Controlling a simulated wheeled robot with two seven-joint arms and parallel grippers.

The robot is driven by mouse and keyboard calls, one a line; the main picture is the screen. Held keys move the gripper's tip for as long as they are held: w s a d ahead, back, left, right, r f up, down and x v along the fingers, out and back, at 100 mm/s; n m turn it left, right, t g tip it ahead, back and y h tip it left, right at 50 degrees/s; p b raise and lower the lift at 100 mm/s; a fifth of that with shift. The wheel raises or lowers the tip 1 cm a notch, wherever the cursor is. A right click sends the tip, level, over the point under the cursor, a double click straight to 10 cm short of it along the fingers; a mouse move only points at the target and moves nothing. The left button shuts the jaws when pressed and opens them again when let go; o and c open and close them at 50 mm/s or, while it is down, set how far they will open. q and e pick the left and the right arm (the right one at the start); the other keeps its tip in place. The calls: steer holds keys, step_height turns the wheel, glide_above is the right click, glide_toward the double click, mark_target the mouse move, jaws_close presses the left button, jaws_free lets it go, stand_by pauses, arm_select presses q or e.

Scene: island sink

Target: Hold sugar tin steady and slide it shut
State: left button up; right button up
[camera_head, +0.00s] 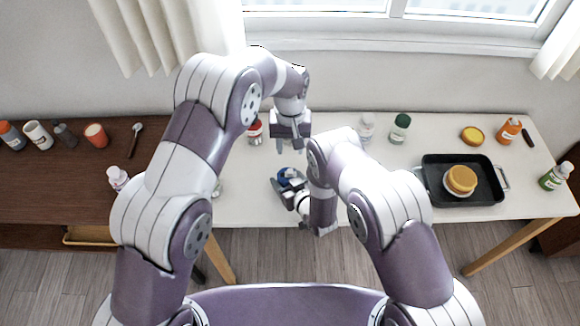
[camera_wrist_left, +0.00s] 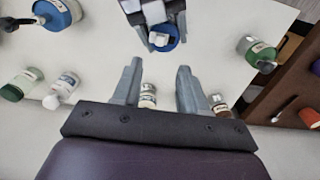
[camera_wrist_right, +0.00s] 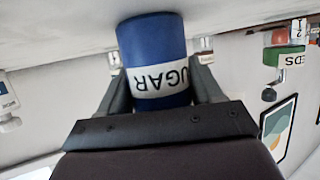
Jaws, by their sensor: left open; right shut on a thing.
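The sugar tin (camera_wrist_right: 152,40) is a blue cylinder with a white SUGAR label, which reads upside down in the right wrist view. My right gripper (camera_wrist_right: 163,88) is shut around its sides. In the head view the tin (camera_head: 288,175) is over the white table, partly hidden by my right gripper (camera_head: 286,189). My left gripper (camera_head: 290,141) is open and empty, beyond the tin and apart from it. In the left wrist view the tin (camera_wrist_left: 170,40) is past my open left fingers (camera_wrist_left: 160,72). How far the tin is open cannot be told.
A red-lidded jar (camera_head: 254,133) stands close to my left gripper. A clear bottle (camera_head: 366,127) and a green-capped bottle (camera_head: 400,128) stand to the right at the back. A black tray (camera_head: 432,166) holds a yellow-topped container.

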mark_target(291, 171)
arm_select(q)
step_height(291, 171, down, 10)
steer(key=shift+d+f, duration=0.15)
jaws_close()
